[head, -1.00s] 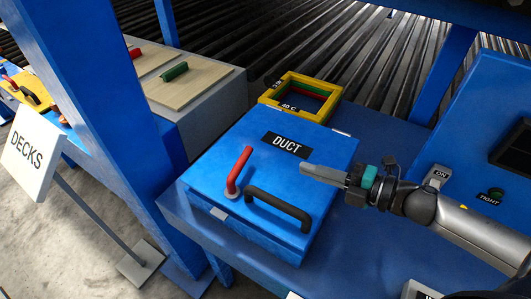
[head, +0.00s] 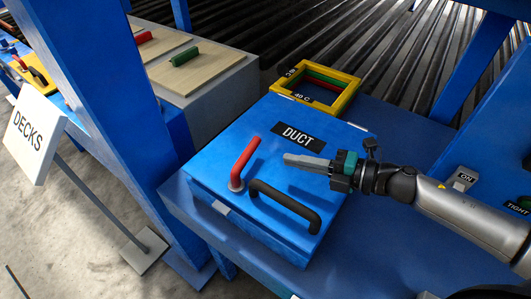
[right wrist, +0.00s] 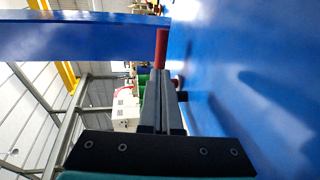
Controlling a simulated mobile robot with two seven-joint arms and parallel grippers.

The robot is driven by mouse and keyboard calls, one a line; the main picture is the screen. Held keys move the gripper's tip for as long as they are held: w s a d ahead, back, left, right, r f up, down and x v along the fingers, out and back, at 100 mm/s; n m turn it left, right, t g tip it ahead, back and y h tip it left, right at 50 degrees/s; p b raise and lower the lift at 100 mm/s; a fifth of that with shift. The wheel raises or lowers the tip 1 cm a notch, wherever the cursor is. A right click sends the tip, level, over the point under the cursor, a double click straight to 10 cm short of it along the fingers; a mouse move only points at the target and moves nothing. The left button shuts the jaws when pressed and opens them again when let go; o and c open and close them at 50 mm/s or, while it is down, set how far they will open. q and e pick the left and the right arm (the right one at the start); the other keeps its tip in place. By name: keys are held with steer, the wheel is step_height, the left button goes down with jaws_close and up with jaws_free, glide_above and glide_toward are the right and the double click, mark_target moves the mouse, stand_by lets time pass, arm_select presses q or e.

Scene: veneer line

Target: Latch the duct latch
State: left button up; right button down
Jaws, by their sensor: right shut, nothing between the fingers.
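The blue duct box (head: 222,163) has a lid labelled DUCT (head: 298,137). A red latch lever (head: 245,160) stands on a pale round base near the lid's front left edge, its free end pointing to the back right. A black bar handle (head: 285,205) is fixed beside it on the lid. My right gripper (head: 288,158) is shut and empty above the lid, to the right of the lever and apart from it. In the right wrist view the shut fingers (right wrist: 161,90) point toward the red lever (right wrist: 161,48). My left gripper is not in view.
A yellow frame (head: 345,98) marked 40 C stands behind the box. A panel with an ON switch (head: 464,178) is at the right. A blue post (head: 110,90) and the DECKS sign (head: 30,135) are at the left.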

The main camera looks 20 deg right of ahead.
mark_target(253, 151)
steer(key=shift+p+x, duration=0.4)
steer(key=shift+x, duration=3.4)
steer(key=shift+d, duration=0.1)
